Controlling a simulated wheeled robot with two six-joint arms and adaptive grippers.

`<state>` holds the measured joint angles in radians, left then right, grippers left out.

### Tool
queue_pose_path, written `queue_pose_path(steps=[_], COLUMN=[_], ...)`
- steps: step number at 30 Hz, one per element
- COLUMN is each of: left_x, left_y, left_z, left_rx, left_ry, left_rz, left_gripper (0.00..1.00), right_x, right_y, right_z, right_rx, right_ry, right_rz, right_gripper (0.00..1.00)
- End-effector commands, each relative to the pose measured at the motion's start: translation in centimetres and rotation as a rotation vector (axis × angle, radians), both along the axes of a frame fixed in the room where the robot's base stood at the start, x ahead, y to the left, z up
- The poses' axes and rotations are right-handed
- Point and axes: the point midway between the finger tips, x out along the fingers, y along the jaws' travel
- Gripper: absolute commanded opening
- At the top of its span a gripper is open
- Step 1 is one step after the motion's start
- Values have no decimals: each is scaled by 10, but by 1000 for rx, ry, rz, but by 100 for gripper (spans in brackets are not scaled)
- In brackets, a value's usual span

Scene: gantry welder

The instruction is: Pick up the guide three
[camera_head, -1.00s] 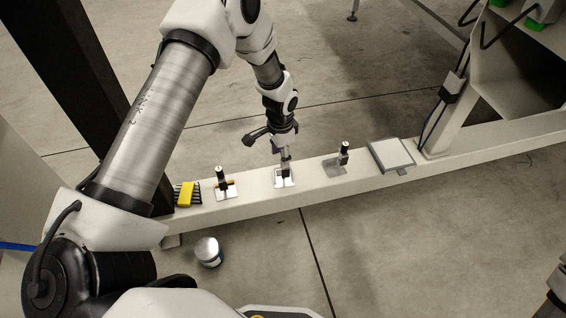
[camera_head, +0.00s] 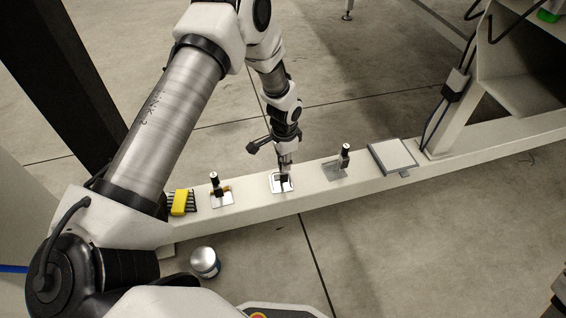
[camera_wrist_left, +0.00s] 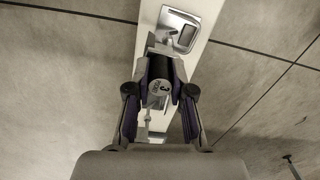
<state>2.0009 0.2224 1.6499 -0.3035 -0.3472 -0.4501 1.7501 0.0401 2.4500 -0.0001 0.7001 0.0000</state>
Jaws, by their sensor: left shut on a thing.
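Guide three has a black cylindrical top with a "3" on its pale end face (camera_wrist_left: 160,88). It shows between the two fingers in the left wrist view. My left gripper (camera_head: 284,163) is shut on this top, fingers pointing down over the beam. In the head view the gripper hides most of the guide. A bright metal plate (camera_head: 281,184) with a dark part on it lies on the beam directly below the fingertips. I cannot tell whether the guide is clear of the beam. My right gripper is not in view.
Another black-topped guide (camera_head: 217,190) stands left of the gripper and one (camera_head: 340,167) right of it. On the pale beam (camera_head: 245,186) also lie a yellow brush (camera_head: 181,203) and a flat grey box (camera_head: 392,156). A can (camera_head: 205,262) stands on the floor.

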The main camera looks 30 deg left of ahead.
Motion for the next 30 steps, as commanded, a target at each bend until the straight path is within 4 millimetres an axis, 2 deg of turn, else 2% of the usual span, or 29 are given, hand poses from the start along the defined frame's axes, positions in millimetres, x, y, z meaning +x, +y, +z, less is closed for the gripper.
queue_pose_path(steps=[5, 13, 17, 27, 30], left_x=[0, 1, 2, 11, 12], left_y=[0, 0, -26, -125, -145], left_z=[8, 42, 41, 51, 52], left_rx=[0, 0, 3, 2, 1], left_ry=[0, -2, 1, 0, 0], left_rz=[0, 0, -5, -6, -4], left_gripper=[0, 0, 0, 0, 0], right_x=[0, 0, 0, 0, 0], right_y=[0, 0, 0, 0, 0], right_z=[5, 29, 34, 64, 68], right_rx=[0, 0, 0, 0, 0], right_ry=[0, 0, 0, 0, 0], right_rz=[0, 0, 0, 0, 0], right_gripper=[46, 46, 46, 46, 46])
